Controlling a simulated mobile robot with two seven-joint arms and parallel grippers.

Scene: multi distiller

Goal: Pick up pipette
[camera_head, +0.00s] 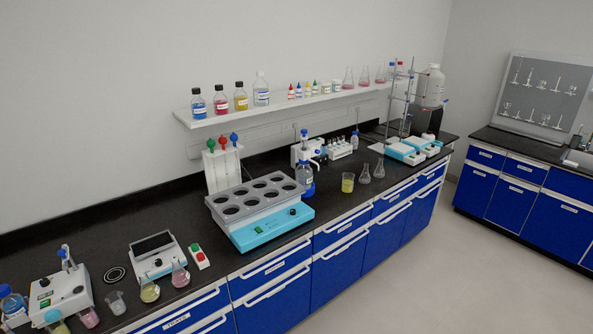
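A white stand (222,170) on the black counter, left of centre, holds three upright things with coloured bulb tops. They look like pipettes: a green-topped one (210,144), a red-topped one (222,141) and a blue-topped one (234,138). Their lower parts are hard to make out against the stand. Neither of my grippers is in view.
A grey and light-blue bath (272,234) with several round holes stands in front of the stand. Flasks, beakers and small devices crowd the counter's left end. A wall shelf (290,103) with bottles hangs above. The floor (430,260) at right is clear.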

